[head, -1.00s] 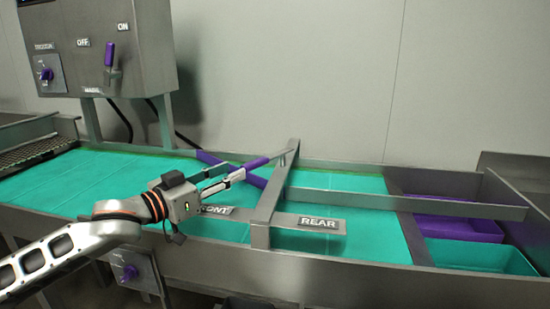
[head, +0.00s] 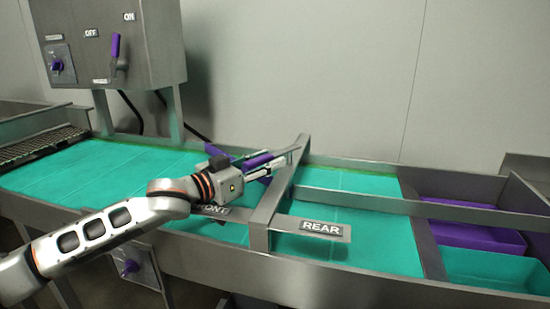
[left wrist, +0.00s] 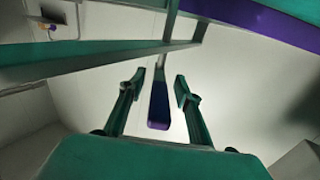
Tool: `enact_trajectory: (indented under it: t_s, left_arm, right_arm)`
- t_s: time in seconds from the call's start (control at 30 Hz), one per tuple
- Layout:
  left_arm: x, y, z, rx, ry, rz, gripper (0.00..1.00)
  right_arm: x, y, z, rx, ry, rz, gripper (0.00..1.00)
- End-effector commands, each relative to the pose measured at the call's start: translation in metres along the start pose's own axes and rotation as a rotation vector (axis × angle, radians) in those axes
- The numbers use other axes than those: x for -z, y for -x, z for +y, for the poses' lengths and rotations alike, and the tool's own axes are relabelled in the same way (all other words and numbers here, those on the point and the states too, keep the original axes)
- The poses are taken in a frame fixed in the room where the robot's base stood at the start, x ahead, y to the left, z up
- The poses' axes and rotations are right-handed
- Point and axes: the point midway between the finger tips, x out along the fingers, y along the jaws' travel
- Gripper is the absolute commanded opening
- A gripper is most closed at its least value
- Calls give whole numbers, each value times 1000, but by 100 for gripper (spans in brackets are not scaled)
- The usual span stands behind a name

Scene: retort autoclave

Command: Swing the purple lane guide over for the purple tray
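The purple lane guide (head: 213,150) is a bar angled across the green belt, partly hidden behind my left gripper. Its purple-gripped handle (head: 254,160) sticks out from the metal cross frame. My left gripper (head: 283,162) is at the handle with its fingers apart. In the left wrist view the purple handle (left wrist: 158,105) hangs between the two open fingers, with gaps on both sides. The purple tray (head: 470,235) is at the right end, behind the teal tray (head: 490,266). My right gripper is not in view.
A metal cross frame (head: 275,200) spans the belt (head: 90,185), with REAR (head: 320,227) and partly covered FRONT labels. A metal divider (head: 400,204) runs towards the trays. A control box (head: 110,45) stands at the back left.

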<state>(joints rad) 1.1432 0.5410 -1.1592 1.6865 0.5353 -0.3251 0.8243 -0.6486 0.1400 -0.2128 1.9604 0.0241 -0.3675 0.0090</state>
Motion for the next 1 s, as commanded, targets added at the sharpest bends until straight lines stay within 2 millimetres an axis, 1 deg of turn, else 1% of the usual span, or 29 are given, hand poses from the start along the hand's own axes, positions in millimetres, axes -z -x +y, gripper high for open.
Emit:
enact_trajectory:
  t_s: [0.03,0.1,0.2,0.3,0.53,0.57,0.6,0.67,0.7,0.87,1.0]
  left_arm:
    - [1,-8,0,1,0,1,33]
    - [0,-16,0,1,0,0,33]
    - [0,-24,0,0,1,0,33]
    - [0,-27,0,0,0,0,33]
    - [0,-28,0,1,0,0,33]
    - [0,-28,0,1,0,0,31]
    - [0,-28,0,1,0,0,20]
    - [0,-28,0,1,0,0,5]
    - [0,-28,0,1,0,0,0]
    - [0,-28,0,1,0,0,0]
    - [0,-36,12,7,-1,2,0]
  right_arm:
    - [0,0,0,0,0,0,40]
    - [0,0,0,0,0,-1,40]
    - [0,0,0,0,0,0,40]
    - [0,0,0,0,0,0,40]
    - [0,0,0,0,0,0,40]
    - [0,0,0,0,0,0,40]
    - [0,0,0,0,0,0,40]
    - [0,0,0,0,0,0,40]
    - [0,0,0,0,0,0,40]
    - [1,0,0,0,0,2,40]
    - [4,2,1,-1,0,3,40]
